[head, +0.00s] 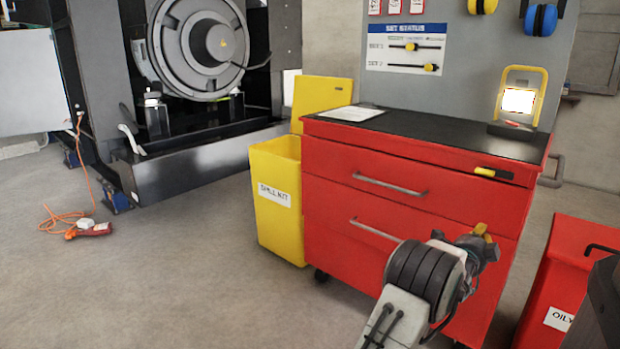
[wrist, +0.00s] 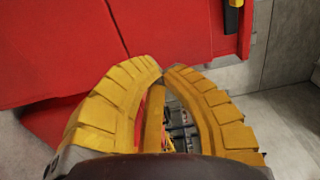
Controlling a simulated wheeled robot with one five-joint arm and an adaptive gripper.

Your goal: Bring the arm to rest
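My arm reaches up from the bottom of the head view, in front of the red tool cart (head: 335,215). My gripper (head: 484,232) is at its end, before the cart's lower right drawers and apart from the cart top. In the wrist view its two yellow fingers (wrist: 164,71) come together at the tips. Nothing shows held at the tips. The gap behind the tips shows a yellow bar and dark parts that I cannot make out.
A yellow spill kit bin (head: 276,200) stands left of the cart. A red oily waste bin (head: 565,275) stands at the right. A lit work lamp (head: 519,98) and a paper are on the cart top. An orange cable (head: 62,217) lies on the open floor at left, near the genset (head: 200,45).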

